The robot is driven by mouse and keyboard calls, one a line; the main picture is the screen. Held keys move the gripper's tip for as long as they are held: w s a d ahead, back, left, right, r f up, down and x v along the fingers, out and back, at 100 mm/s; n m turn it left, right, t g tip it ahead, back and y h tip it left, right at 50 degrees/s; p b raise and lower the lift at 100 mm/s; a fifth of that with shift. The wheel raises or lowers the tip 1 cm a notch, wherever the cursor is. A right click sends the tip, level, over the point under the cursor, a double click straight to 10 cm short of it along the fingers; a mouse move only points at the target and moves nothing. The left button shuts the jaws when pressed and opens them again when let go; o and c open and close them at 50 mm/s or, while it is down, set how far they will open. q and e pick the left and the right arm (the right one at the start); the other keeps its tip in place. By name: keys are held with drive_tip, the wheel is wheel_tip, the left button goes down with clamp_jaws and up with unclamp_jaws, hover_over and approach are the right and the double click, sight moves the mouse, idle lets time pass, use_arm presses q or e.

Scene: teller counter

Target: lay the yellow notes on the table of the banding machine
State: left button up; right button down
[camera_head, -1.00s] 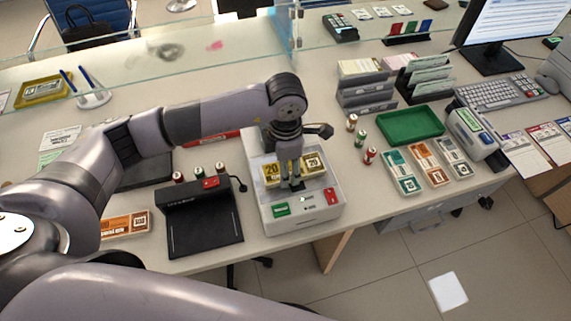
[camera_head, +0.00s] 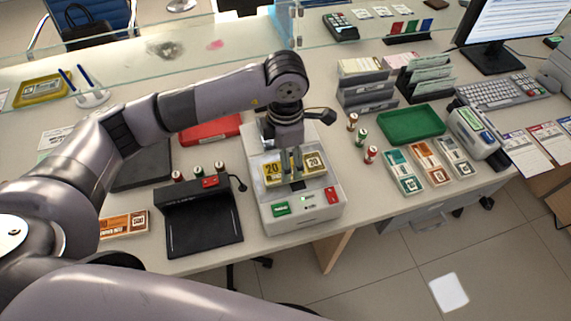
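The yellow notes (camera_head: 272,170), a stack marked 20, lie flat across the light grey top of the banding machine (camera_head: 265,205). My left gripper (camera_head: 292,172) points straight down over the middle of the notes. Its two dark fingers stand slightly apart, with a narrow gap between them, and hide the middle of the stack. The notes' two ends show on either side of the fingers. My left wrist and fingers cover part of the back of the machine. My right gripper is not in view.
A black device (camera_head: 205,225) stands left of the machine, with coin rolls behind it. A red tray (camera_head: 212,130) is behind my arm. Coin rolls (camera_head: 361,137), a green tray (camera_head: 410,125) and banded notes (camera_head: 404,172) are to the right. A glass screen runs along the back.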

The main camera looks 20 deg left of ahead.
use_arm(q)
wheel_tip(320, 180, up, 8)
drive_tip(key=b, duration=0.1)
drive_tip(key=shift+r+b, duration=0.2)
drive_tip(key=shift+b, duration=0.1)
idle(0.3)
